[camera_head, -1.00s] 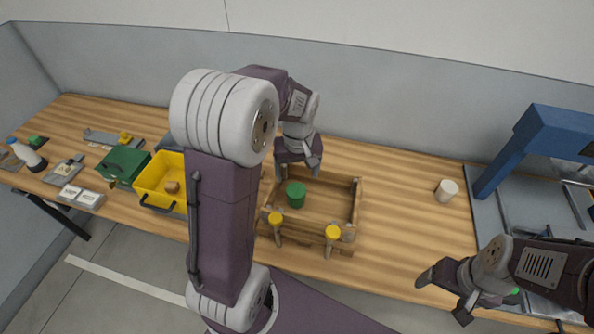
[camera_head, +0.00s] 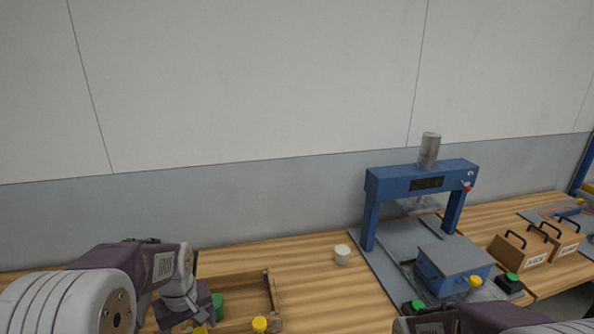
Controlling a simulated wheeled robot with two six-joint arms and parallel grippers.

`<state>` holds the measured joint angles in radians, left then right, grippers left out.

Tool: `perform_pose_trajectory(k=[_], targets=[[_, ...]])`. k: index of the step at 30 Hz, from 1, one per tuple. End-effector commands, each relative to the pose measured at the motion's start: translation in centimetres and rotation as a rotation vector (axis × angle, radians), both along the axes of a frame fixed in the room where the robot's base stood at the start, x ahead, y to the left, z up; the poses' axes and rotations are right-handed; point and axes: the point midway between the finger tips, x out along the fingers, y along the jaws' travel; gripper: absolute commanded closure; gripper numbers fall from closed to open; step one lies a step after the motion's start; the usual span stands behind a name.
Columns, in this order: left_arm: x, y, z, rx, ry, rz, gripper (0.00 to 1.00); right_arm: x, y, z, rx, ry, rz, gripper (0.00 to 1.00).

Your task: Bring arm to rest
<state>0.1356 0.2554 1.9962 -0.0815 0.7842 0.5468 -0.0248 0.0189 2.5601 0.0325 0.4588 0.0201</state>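My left arm comes in at the lower left. Its gripper (camera_head: 185,318) is over the left part of the wooden tray (camera_head: 269,290), next to a green cylinder (camera_head: 217,306). The fingers point down and look apart, with nothing seen between them; the frame's bottom edge crops this area. My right arm shows only as links along the bottom right edge. Its gripper is out of the frame.
A yellow-topped peg (camera_head: 259,324) stands at the tray's front. A white cup (camera_head: 342,254) stands on the wooden bench. A blue press (camera_head: 423,181) is to the right, with a grey-blue box (camera_head: 455,266) before it. Handled wooden boxes (camera_head: 522,249) stand further right.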

Motion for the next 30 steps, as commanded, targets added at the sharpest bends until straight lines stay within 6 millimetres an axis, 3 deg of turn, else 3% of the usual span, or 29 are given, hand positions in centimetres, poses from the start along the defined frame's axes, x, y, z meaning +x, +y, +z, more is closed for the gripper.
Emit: perform_pose_trajectory(k=[3,8,15,20,24,30], targets=[[0.0,-1.4,0.9,0.002,-0.022,-0.039,0.21,0.0,0.0,0.0,0.0,0.0,0.0,0.2],[-2.9,-3.4,0.2,-0.013,0.004,-0.093,0.21,0.0,0.0,0.0,0.0,0.0,0.0,0.2],[-8.4,-6.1,-2.2,-0.035,0.033,-0.294,0.21,0.0,0.0,0.0,0.0,0.0,0.0,0.2],[-12.0,-6.9,-4.3,-0.042,0.042,-0.479,0.21,0.0,0.0,0.0,0.0,0.0,0.0,0.2],[-11.6,-7.0,-4.6,-0.026,0.011,-0.594,0.21,0.0,0.0,0.0,0.0,0.0,0.0,0.2],[-11.6,-7.0,-4.6,-0.024,0.011,-0.608,0.21,0.0,0.0,0.0,0.0,0.0,0.0,0.2]])
